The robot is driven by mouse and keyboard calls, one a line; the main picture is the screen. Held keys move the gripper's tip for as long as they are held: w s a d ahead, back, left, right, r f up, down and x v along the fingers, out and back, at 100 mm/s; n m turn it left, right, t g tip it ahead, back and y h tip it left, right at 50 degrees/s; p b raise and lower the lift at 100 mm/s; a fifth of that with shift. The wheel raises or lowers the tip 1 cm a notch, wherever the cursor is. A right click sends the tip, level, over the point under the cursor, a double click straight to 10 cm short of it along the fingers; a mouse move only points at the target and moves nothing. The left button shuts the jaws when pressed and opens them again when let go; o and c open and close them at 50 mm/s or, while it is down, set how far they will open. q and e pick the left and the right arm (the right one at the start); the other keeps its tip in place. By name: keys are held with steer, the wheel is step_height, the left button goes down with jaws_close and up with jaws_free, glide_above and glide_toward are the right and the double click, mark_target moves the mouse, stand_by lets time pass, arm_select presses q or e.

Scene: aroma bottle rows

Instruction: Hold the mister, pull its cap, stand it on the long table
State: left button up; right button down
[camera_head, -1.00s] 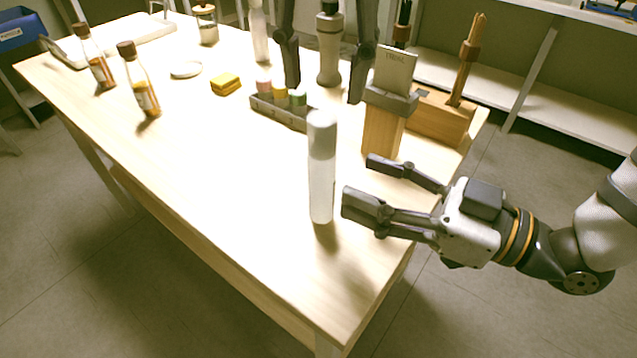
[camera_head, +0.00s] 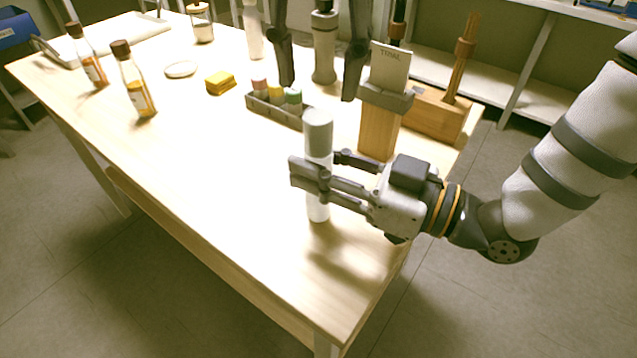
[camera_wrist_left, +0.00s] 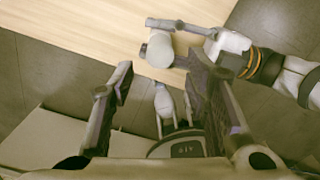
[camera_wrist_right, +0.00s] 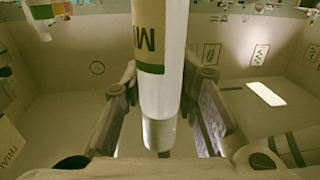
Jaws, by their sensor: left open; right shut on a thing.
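The mister is a slim pale bottle (camera_head: 317,207) with a grey cap (camera_head: 318,130). In the right wrist view the bottle (camera_wrist_right: 161,95) sits between the fingers, with part of a label showing. My left gripper (camera_head: 318,90) is open and empty, pointing down above the table behind the mister. In the left wrist view the mister's round top (camera_wrist_left: 160,49) shows beyond the open left fingers (camera_wrist_left: 160,85).
The long table (camera_head: 215,170) is clear left of the mister. A rack of small coloured jars (camera_head: 275,95), a grey bottle (camera_head: 325,60) and a wooden block with a card (camera_head: 380,130) stand behind it. Amber bottles (camera_head: 136,85), a yellow sponge (camera_head: 220,83) and a white dish (camera_head: 181,69) are further left.

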mark_target(319, 115)
arm_select(q)
steer(key=shift+o, duration=0.9)
steer(key=n, duration=0.2)
steer(key=r+n, duration=0.1)
steer(key=n, duration=0.1)
steer(key=shift+w+r+n, duration=0.1)
steer(key=shift+r+n, duration=0.1)
steer(key=shift+n, duration=0.1)
steer(key=n, duration=0.2)
steer(key=r+n, duration=0.1)
steer(key=n, duration=0.3)
steer(key=shift+r+n, duration=0.4)
step_height(319, 115, down, 10)
steer(key=n, duration=0.7)
steer(key=shift+f, duration=0.1)
jaws_close()
